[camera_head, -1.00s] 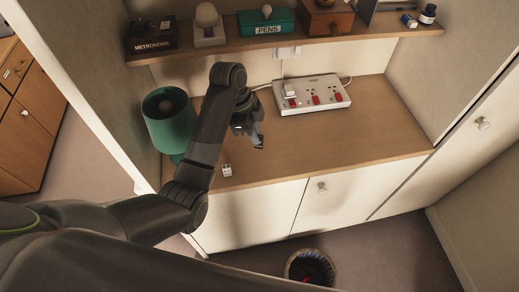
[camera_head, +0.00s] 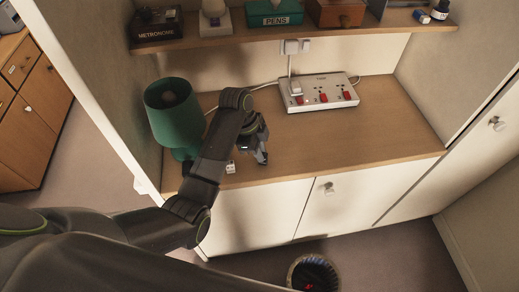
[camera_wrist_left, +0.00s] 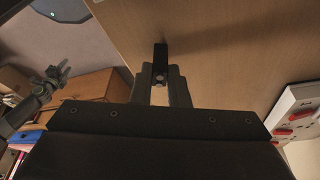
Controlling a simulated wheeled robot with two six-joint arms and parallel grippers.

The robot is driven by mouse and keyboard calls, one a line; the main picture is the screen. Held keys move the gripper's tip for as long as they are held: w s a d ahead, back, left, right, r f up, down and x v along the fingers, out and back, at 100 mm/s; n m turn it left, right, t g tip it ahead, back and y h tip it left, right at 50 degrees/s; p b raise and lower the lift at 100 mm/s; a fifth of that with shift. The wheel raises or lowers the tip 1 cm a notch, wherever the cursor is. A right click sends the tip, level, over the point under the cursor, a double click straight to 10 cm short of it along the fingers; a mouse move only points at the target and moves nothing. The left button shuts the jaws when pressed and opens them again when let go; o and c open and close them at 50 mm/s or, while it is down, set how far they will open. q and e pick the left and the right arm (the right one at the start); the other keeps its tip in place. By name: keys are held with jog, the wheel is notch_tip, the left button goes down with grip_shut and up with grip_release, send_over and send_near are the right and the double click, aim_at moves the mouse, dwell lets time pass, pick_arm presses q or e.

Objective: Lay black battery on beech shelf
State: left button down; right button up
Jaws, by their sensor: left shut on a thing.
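My left gripper (camera_head: 262,157) is low over the lower wooden surface (camera_head: 350,135), near its front left part. The left wrist view shows its fingers (camera_wrist_left: 161,76) shut on the black battery (camera_wrist_left: 160,54), a small dark upright block with wood close behind it. In the head view the battery cannot be told apart from the dark fingers. Whether it touches the wood is unclear. A higher wooden shelf (camera_head: 225,42) runs along the back wall. Both boards are beech-coloured. An arm with a small gripper (camera_wrist_left: 62,72), apparently my right, shows in the left wrist view; its jaws are too small to judge.
A green lamp (camera_head: 175,115) stands left of my forearm. A small white block (camera_head: 230,167) lies at the front edge. A white power strip (camera_head: 318,93) lies at the back. The surface's right side is clear.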

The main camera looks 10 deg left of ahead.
pick_arm(q)
jog(key=c, duration=1.8)
grip_release()
jog(key=shift+f, duration=0.15)
jog(key=shift+c, duration=0.2)
jog(key=o, duration=0.4)
jog(key=shift+o, duration=0.2)
jog(key=shift+w+a+r, duration=0.1)
jog(key=shift+a+r, duration=0.05)
jog(key=shift+r, duration=0.4)
jog(key=p+v, duration=0.6)
jog(key=v, duration=0.5)
